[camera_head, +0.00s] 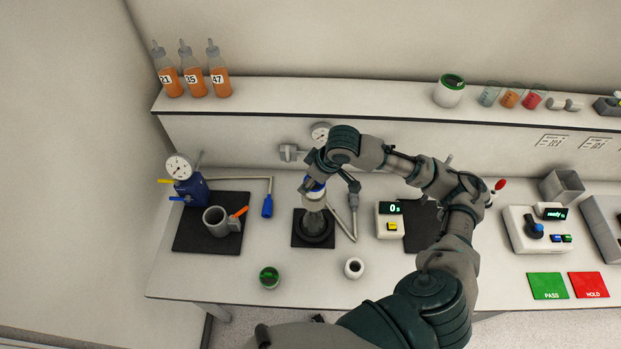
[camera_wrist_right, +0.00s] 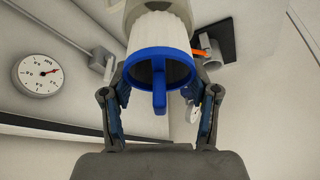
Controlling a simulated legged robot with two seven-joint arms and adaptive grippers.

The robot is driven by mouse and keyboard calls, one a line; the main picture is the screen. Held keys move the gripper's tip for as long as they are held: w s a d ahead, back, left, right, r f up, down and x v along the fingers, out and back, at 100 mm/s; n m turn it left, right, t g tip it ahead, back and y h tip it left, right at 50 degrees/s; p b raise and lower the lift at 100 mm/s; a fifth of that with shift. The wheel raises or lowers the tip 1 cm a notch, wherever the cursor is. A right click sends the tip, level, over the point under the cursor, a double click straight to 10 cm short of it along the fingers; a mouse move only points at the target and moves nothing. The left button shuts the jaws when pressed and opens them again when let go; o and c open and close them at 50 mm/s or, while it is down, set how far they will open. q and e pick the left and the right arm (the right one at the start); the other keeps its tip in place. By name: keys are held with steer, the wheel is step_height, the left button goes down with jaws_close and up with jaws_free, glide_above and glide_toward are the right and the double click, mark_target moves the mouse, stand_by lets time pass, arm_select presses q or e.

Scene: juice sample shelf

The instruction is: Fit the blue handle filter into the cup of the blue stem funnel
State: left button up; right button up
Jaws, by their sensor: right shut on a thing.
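The blue handle filter (camera_wrist_right: 160,42) is a white ribbed cup with a blue rim and blue bar handle. My right gripper (camera_wrist_right: 158,78) is shut on it, with a finger on each side. In the head view the gripper (camera_head: 316,182) holds the filter (camera_head: 314,196) above a grey vessel (camera_head: 314,224) on a dark square mat. A pale grey cup-like part (camera_wrist_right: 144,8) shows just beyond the filter in the wrist view. It may be the funnel's cup; its stem is not clear, and I cannot tell whether the filter sits in it. My left gripper is not in view.
A gauge pump (camera_head: 190,182) and grey cup (camera_head: 216,221) stand left on a black mat (camera_head: 189,243). A green-topped jar (camera_head: 269,277) and white jar (camera_head: 354,268) stand in front. A scale (camera_head: 390,222) is to the right.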

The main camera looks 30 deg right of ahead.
steer(key=shift+f, duration=1.35)
steer(key=shift+f, duration=0.2)
stand_by(0.4)
steer(key=shift+w+r, duration=0.1)
steer(key=shift+r, duration=1.45)
steer(key=o, duration=1)
